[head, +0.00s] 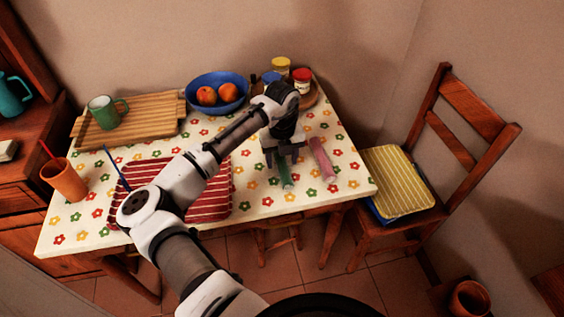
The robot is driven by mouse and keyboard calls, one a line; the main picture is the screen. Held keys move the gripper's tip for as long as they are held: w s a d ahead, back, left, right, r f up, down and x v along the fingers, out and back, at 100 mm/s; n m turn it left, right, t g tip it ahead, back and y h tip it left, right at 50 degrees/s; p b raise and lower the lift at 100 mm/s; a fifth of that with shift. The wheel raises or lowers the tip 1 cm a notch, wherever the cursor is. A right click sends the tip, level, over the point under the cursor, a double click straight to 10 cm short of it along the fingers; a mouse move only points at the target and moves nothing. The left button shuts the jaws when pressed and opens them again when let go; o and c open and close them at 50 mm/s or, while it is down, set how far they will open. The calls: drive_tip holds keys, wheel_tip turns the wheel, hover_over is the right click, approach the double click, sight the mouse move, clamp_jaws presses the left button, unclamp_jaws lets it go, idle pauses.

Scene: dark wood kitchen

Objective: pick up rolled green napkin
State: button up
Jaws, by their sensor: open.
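The rolled green napkin (285,176) lies on the flowered tablecloth near the right part of the table's front edge. My gripper (283,164) is open and sits right over the napkin, pointing down. Its fingers and body hide the napkin's far part. I cannot tell whether the fingers touch it or how low they are around it. A rolled pink napkin (323,160) lies just to the right, apart from the green one.
A red striped mat (215,204) lies left, partly behind my arm. A blue bowl with oranges (203,82), a wooden board (155,128) with a green mug (103,112), and jars (301,80) stand at the back. An orange cup (66,180) stands at left. A chair (472,110) is right.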

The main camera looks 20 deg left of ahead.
drive_tip(key=shift+f, duration=0.35)
drive_tip(key=shift+c, duration=0.4)
drive_tip(key=c, duration=1)
drive_tip(key=shift+o, duration=0.2)
drive_tip(key=shift+r, duration=0.1)
